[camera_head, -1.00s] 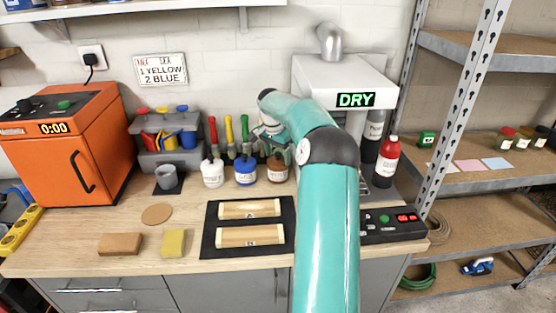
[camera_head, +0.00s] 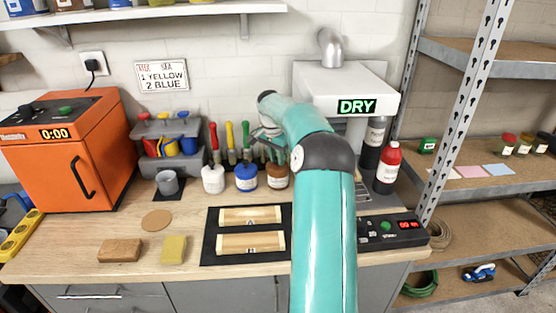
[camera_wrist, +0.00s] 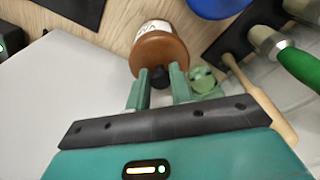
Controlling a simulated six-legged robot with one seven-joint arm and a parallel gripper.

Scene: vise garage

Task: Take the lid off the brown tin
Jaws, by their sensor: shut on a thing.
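The brown tin (camera_head: 277,177) stands on the bench at the right end of a row of tins, with a white label on its front. In the wrist view its label (camera_wrist: 156,28) shows behind the round brown lid (camera_wrist: 158,50). A small dark knob (camera_wrist: 160,76) sticks out of the lid. My gripper (camera_wrist: 160,71) has its two green fingers on either side of this knob, shut on it. In the head view my gripper (camera_head: 270,137) is just above the brown tin, partly hidden by my arm. I cannot tell whether the lid touches the tin.
A white tin (camera_head: 213,179) and a blue tin (camera_head: 246,177) stand to the left. Brushes with coloured handles (camera_head: 230,135) stand close behind. The dryer (camera_head: 345,85) rises at the right. A black mat (camera_head: 212,240) with two wooden pieces lies in front.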

